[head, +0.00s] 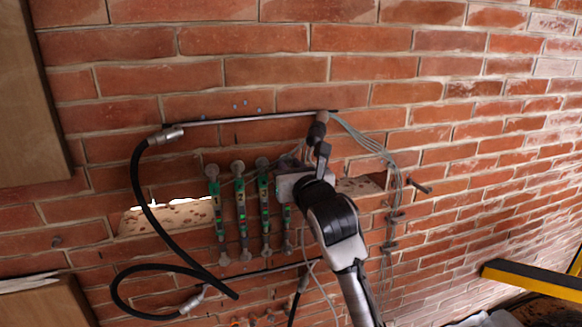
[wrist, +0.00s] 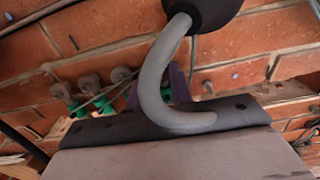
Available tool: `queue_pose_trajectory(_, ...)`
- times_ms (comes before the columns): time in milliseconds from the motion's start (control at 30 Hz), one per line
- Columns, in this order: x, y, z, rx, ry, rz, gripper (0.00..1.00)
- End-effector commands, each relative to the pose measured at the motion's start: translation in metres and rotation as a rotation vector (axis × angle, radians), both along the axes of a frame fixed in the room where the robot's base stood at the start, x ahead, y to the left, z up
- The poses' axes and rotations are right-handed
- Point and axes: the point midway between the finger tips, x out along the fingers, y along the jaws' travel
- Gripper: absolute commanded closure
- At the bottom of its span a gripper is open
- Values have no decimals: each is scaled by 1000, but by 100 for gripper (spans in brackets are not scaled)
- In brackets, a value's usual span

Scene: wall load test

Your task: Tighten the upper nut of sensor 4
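Several green sensors are fixed upright on the brick wall, side by side, with round grey nuts at their upper ends. The rightmost green sensor (head: 287,215), which I take as sensor 4, is partly covered by my gripper; its upper nut is hidden in the head view. My gripper (head: 290,183) is at the upper part of this sensor, close to the wall. In the wrist view, green sensor tops (wrist: 90,82) and round nuts show beyond the gripper's grey body. A purple piece (wrist: 177,84) stands there, partly hidden by a grey curved tube. The fingertips are not clear.
A metal rod (head: 245,118) runs along the wall above the sensors. A black hose (head: 140,190) loops at the left. Thin grey cables (head: 375,148) hang at the right. A dark cylinder (head: 317,130) with the curved tube (wrist: 152,85) is close above my gripper.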

Motion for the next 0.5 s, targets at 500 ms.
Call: queue_pose_trajectory(500,0,0,-1,50,16,0,100)
